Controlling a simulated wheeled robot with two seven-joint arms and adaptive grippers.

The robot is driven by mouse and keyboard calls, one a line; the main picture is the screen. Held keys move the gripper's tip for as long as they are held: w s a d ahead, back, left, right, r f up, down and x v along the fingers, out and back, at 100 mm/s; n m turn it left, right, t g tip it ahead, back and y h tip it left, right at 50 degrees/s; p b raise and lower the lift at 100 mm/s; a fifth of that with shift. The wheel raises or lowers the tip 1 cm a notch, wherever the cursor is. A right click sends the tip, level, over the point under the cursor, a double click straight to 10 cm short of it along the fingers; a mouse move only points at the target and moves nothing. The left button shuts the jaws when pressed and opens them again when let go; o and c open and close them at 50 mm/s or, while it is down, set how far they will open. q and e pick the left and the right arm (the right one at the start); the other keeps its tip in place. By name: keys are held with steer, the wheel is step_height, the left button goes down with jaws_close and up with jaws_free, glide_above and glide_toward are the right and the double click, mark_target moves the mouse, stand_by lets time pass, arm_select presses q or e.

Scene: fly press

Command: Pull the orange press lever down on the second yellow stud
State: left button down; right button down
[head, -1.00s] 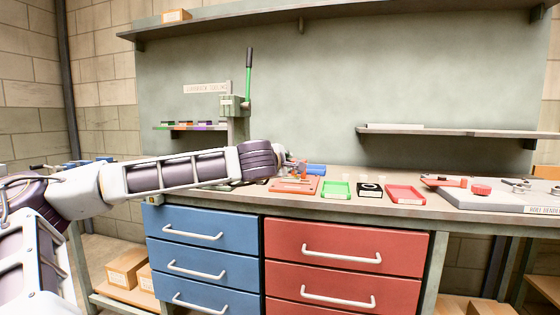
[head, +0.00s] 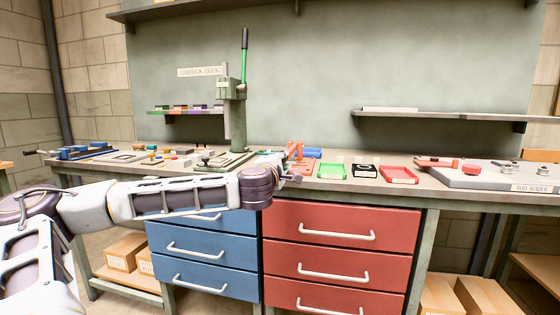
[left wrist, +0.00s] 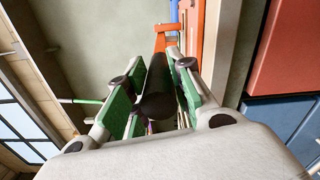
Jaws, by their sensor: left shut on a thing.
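The orange lever (head: 296,150) rises beside the blue part near the middle of the bench in the head view. In the left wrist view, an orange arm (left wrist: 160,42) ends in a dark round grip (left wrist: 157,103). My left gripper (left wrist: 155,92) is shut on this dark grip, with its green pads on either side. In the head view my left gripper (head: 288,177) is at the bench's front edge, in front of the orange lever. I cannot make out a yellow stud under the lever; the gripper and arm hide part of that spot. My right gripper is not in view.
A green tray (head: 332,171), a black block (head: 365,171) and a red tray (head: 399,175) stand to the right. A green-levered press (head: 236,105) stands behind my left arm. Blue (head: 205,248) and red drawers (head: 340,238) are below the bench.

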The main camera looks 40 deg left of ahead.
arm_select(q)
steer(key=shift+f, duration=0.3)
steer(key=c, duration=1.2)
jaws_free()
steer(key=shift+r+v, duration=0.1)
steer(key=shift+v, duration=0.7)
steer(key=shift+r+v, duration=0.15)
steer(key=shift+v, duration=2.8)
steer(key=shift+f, duration=0.15)
